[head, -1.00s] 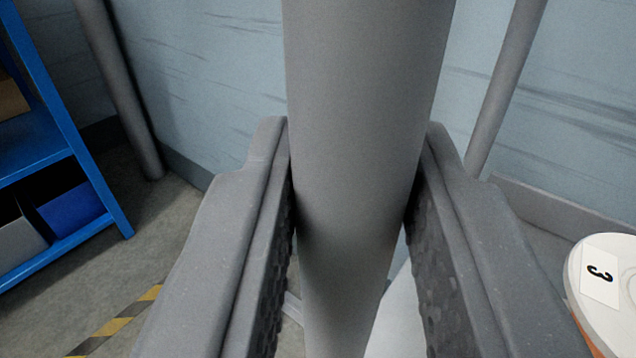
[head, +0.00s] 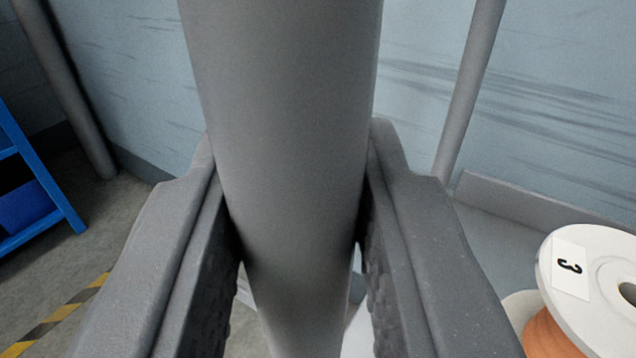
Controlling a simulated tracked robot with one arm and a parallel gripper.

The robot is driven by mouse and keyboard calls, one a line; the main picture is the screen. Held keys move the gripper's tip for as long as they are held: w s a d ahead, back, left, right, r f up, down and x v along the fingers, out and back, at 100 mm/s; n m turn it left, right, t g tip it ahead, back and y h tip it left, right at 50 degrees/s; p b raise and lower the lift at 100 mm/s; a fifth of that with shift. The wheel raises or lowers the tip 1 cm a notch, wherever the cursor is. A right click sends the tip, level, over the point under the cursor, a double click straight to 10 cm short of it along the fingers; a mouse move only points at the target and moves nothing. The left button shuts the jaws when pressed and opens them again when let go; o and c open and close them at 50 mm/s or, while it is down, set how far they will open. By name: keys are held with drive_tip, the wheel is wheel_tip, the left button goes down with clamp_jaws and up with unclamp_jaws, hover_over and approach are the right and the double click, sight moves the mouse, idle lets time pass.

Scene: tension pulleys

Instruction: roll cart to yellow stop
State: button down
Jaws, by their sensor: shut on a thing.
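A thick grey upright post (head: 285,110), which looks like part of the cart's handle or frame, stands between the fingers of my gripper (head: 300,240). Both fingers press on it, one from each side, and it leans slightly in the picture. The cart's bed shows only in part, as a grey surface (head: 490,235) at the right behind the fingers. A spool (head: 590,265) with a white flange, orange winding and a label marked 3 is at the lower right. No yellow stop can be made out; the post and fingers hide much of the middle.
A blue shelf (head: 45,185) with a blue bin (head: 22,207) stands at the left. A yellow-and-black floor stripe (head: 60,318) runs at the lower left. A thinner grey pole (head: 470,90) rises at the right, another pole (head: 65,90) at the left. A blue-grey wall (head: 130,80) closes the back.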

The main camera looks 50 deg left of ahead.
drive_tip(key=shift+w+d, duration=0.25)
drive_tip(key=shift+d, duration=0.2)
drive_tip(key=c, duration=1.3)
unclamp_jaws()
drive_tip(key=shift+d, duration=0.2)
drive_tip(key=shift+o, duration=0.2)
drive_tip(key=shift+s+a, duration=0.2)
drive_tip(key=shift+s+d+f, duration=0.1)
drive_tip(key=shift+s+d, duration=0.15)
drive_tip(key=shift+s, duration=0.05)
drive_tip(key=v, duration=1.3)
drive_tip(key=shift+p, duration=0.45)
